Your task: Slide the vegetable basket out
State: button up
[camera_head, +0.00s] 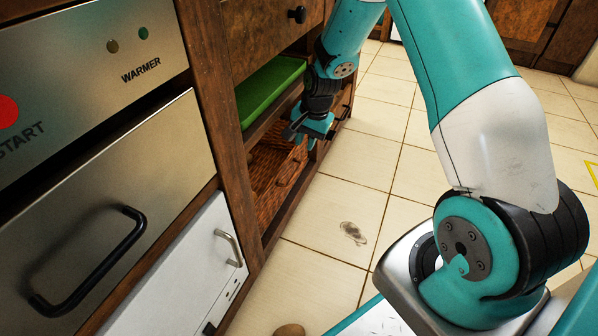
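The brown wicker basket (268,165) sits in the lower opening of the wooden shelving, below a green tray. Its front and right part are partly hidden by the frame and my gripper; I cannot see what it holds. My gripper (308,132) is at the front of the shelving, by the upper edge of the basket's opening. The view is too small to tell whether the fingers touch the basket or how far apart they are.
A green tray (268,92) lies on the shelf above. A warmer drawer with a black handle (90,262) and a white appliance (185,275) stand left. A brown roundish object (289,330) is at the bottom edge. The tiled floor (385,150) right of the shelving is mostly clear.

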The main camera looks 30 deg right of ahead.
aim_at(298, 168)
jog(key=f+b, duration=0.1)
jog(key=f, duration=0.2)
jog(key=w+f+b, duration=0.1)
jog(key=f+b, duration=0.1)
jog(key=f, duration=0.1)
jog(key=a+f+b, duration=0.1)
jog(key=f+b, duration=0.1)
jog(key=f, duration=0.1)
jog(key=shift+w+f, duration=0.3)
jog(key=shift+f, duration=0.1)
jog(key=shift+c, duration=0.5)
grip_shut()
